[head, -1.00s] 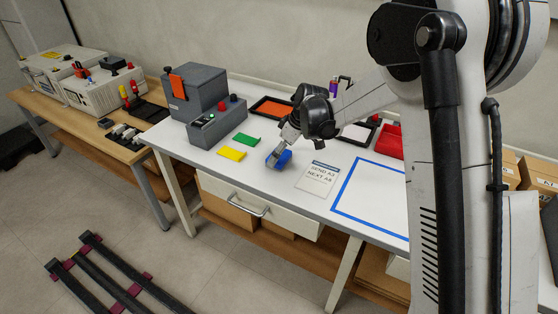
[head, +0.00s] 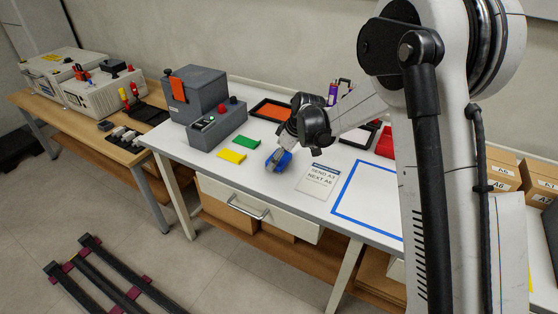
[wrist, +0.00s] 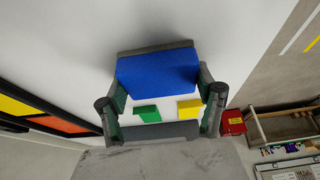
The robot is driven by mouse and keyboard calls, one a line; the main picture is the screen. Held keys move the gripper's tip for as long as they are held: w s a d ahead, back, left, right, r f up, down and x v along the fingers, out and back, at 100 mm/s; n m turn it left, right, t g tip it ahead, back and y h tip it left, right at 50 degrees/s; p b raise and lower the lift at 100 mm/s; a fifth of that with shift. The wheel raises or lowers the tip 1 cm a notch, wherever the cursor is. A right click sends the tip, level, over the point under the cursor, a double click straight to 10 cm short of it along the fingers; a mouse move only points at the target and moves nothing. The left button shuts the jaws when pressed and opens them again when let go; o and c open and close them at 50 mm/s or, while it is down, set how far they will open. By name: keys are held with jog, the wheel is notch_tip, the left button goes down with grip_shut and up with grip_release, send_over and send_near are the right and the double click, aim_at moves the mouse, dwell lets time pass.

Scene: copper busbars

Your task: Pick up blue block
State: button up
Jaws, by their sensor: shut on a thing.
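The blue block (head: 285,158) is near the front edge of the white table, to the right of the flat green block (head: 246,142) and yellow block (head: 231,156). My gripper (head: 278,156) reaches down to it from the right. In the wrist view the blue block (wrist: 157,74) lies between the two fingers of my gripper (wrist: 162,88), one at each side, and they are shut on it. The gripper hides part of the block in the head view. I cannot tell whether the block touches the table.
A printed card (head: 318,181) and a blue taped square (head: 345,213) lie to the right. A grey control box (head: 217,127) stands behind the flat blocks. An orange-bottomed tray (head: 272,110) is behind my gripper. The front edge of the table is close.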

aim_at(270, 157)
jog(key=shift+r, duration=0.6)
jog(key=r, duration=0.2)
jog(key=s+a+r+p, duration=0.1)
jog(key=r, duration=0.1)
jog(key=s+a+r+p, duration=0.1)
jog(key=s+a+r, duration=0.4)
jog(key=a, duration=0.3)
jog(key=shift+s+r, duration=0.4)
jog(key=shift+s, duration=0.3)
